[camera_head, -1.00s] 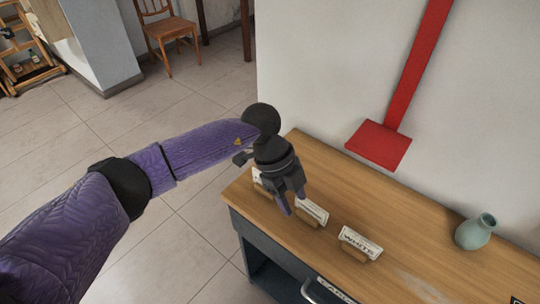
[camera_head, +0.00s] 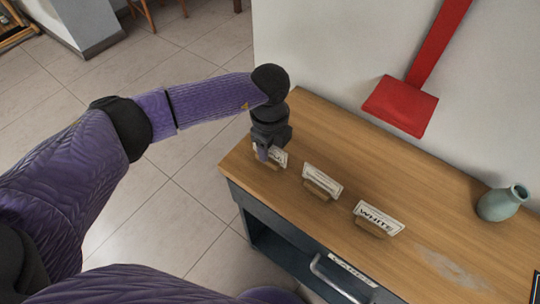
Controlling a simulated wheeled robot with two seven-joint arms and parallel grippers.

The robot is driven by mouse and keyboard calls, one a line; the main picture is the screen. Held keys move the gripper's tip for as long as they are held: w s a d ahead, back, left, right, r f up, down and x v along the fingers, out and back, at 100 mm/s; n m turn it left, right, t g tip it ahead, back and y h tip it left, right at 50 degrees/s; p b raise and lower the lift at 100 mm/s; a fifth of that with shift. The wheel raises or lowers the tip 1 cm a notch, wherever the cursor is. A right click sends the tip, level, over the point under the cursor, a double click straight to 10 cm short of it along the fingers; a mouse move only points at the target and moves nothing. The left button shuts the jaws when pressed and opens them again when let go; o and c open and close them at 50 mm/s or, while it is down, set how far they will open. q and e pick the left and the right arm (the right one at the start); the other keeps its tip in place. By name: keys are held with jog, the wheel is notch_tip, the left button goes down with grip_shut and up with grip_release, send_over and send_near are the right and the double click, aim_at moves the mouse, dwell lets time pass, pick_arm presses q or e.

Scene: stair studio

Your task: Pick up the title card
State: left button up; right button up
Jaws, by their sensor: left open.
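Three small white cards stand in wooden holders in a row on the wooden tabletop. The right one (camera_head: 379,217) reads WHITE. The print on the middle card (camera_head: 322,180) is too small to read. The left card (camera_head: 279,157) is partly hidden behind my left gripper (camera_head: 264,155); I cannot read which is the title card. My left gripper points down, open, right at the left card; I cannot tell whether its fingers touch or straddle it. My right gripper is not in view.
The wooden table (camera_head: 330,135) has a drawer with a handle and a label (camera_head: 353,270) at its front. A red bracket (camera_head: 400,105) juts from the wall above the table. The tabletop behind the cards is clear.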

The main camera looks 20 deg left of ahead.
pick_arm(q)
jog(key=shift+r, duration=0.1)
jog(key=shift+f, duration=0.25)
dwell(0.4)
grip_shut()
